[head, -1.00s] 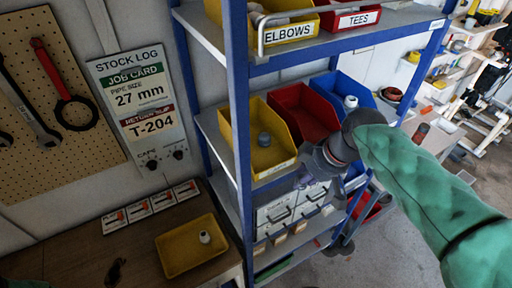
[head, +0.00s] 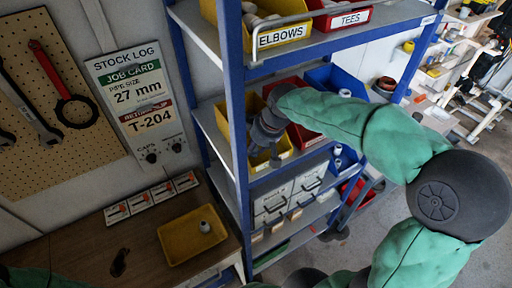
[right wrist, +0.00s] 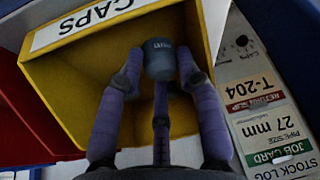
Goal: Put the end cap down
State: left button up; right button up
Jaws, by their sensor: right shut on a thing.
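My right gripper (head: 272,157) is at the yellow caps bin (head: 285,150) on the middle shelf, and its arm hides much of the bin. In the right wrist view the fingers (right wrist: 160,82) are shut on a small grey end cap (right wrist: 159,57) with lettering on its side. The cap is seen against the inside of the yellow bin (right wrist: 92,68), labelled CAPS; I cannot tell whether it touches the bin. A yellow tray (head: 175,257) on the bench holds a small pale fitting (head: 205,227). My left gripper is out of view.
A red bin (head: 303,135) and a blue bin (head: 326,78) stand beside the caps bin. Blue shelf posts (head: 236,120) are close to the right arm. The stock log board (head: 137,100) hangs on the left wall. The wooden bench (head: 85,250) is mostly clear.

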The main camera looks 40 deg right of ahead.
jog(key=shift+f, duration=0.9)
jog(key=shift+f, duration=0.1)
jog(key=o, duration=0.6)
jog(key=shift+r, duration=0.25)
jog(key=v, duration=1.1)
jog(key=shift+s+r, duration=0.2)
jog(key=shift+r, duration=0.15)
jog(key=shift+d, duration=0.1)
